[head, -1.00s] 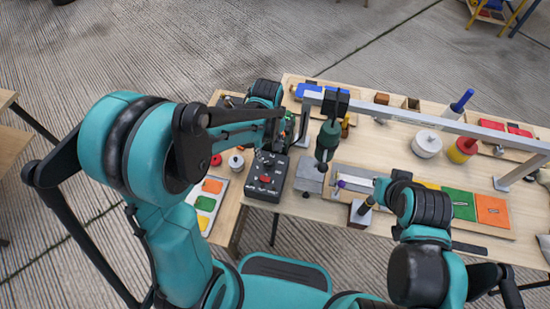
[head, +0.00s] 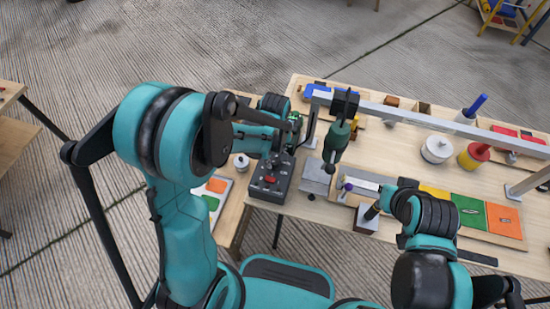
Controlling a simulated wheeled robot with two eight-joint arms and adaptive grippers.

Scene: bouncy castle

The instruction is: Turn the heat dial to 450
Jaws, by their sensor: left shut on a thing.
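A black control box (head: 271,190) stands near the front edge of the table, left of centre. It has a red switch (head: 271,179) and small dark controls; the numbers on it are too small to read. My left gripper (head: 277,160) is over the far part of the box, pointing down, shut on a dial there that its fingers mostly hide. My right gripper (head: 374,209) is low at the front of the table, right of the box; its fingers are too small and covered to judge.
A grey block (head: 317,176) stands close to the right of the box. A dark green tool (head: 336,142) hangs from a metal rail (head: 425,118) above it. A card with coloured squares (head: 215,190) lies to the left. Pots and coloured panels fill the right side.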

